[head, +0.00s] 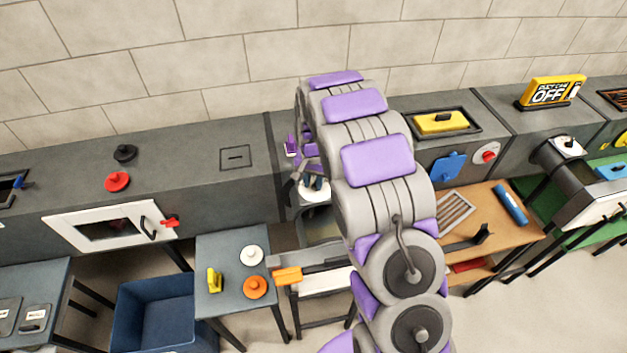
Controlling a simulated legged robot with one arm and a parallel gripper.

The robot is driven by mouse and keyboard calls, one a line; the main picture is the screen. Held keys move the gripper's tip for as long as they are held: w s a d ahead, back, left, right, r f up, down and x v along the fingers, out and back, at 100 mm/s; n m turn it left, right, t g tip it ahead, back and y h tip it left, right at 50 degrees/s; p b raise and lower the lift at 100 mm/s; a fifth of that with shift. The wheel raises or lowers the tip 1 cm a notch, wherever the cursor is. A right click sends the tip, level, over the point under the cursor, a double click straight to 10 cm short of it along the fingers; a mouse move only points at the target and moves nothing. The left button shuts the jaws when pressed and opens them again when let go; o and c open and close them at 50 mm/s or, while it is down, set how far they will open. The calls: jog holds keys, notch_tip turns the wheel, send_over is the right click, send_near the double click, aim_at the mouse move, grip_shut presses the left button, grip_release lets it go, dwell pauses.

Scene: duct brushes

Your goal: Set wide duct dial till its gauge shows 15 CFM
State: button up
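My arm fills the middle of the head view and hides much of the duct behind it. My gripper (303,185) reaches down at the duct's front, just left of the arm. A round white dial-like part (315,194) with a dark and pale knob shows right at the gripper, partly covered. I cannot tell whether the fingers touch it or are open or shut. Two other white dials stand to the right: one with a red knob (487,153) and one with a dark knob (567,147). No gauge reading in CFM is legible. I cannot tell which dial is the wide duct's.
A yellow sign (552,92) reading OFF stands on the right duct. A small grey table (232,293) holds white, orange and yellow pieces. A blue bin (155,322) is left of it. A wooden table (525,232) stands at right.

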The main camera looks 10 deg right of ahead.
jog(key=shift+d, duration=0.35)
grip_shut()
jog(key=shift+n, duration=0.3)
jog(key=shift+r+n+p, duration=0.1)
jog(key=shift+n+p, duration=0.7)
jog(key=shift+n, duration=0.3)
jog(key=shift+d+n+p, duration=0.1)
jog(key=shift+n+p, duration=0.45)
jog(key=shift+n, duration=0.95)
jog(key=shift+o, duration=1.1)
grip_release()
